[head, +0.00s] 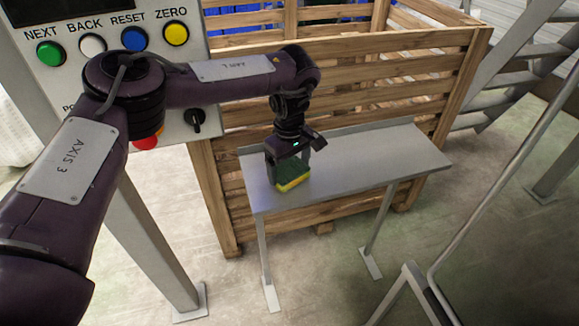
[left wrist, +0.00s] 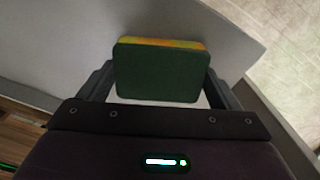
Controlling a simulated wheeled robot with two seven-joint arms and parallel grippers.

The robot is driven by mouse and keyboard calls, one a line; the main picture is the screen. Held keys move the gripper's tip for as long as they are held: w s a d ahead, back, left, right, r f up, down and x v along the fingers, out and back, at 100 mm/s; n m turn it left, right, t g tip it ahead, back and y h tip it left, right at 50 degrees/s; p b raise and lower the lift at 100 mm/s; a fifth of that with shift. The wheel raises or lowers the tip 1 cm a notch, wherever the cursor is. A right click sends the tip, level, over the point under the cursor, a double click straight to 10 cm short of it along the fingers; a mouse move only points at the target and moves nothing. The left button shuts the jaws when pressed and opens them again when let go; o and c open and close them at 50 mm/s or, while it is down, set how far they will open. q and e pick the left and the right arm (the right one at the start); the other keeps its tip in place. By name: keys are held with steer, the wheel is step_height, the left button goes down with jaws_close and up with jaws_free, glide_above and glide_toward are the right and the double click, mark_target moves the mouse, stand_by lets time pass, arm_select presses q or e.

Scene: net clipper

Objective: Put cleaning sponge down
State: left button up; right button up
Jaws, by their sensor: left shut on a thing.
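The cleaning sponge (head: 294,177) is a block with a green face and a yellow layer. It is at the left part of the grey metal table (head: 370,160), at or very close to the tabletop; I cannot tell if it touches. My left gripper (head: 288,164) points down and is shut on the sponge. In the left wrist view the green face of the sponge (left wrist: 160,72) sits between the two fingers, with the table surface (left wrist: 60,40) behind it. My right gripper is not in view.
A slatted wooden crate (head: 375,60) stands behind the table. A control panel (head: 195,122) with coloured buttons stands at the left on a grey post. A metal rail (head: 490,180) is at the right. The table's middle and right are clear.

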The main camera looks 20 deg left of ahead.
mark_target(290, 169)
arm_select(q)
steer(key=shift+f, duration=0.2)
steer(key=shift+f, duration=0.15)
steer(key=o, duration=0.7)
step_height(290, 169, up, 12)
steer(key=shift+r+p, duration=0.2)
steer(key=shift+p, duration=0.3)
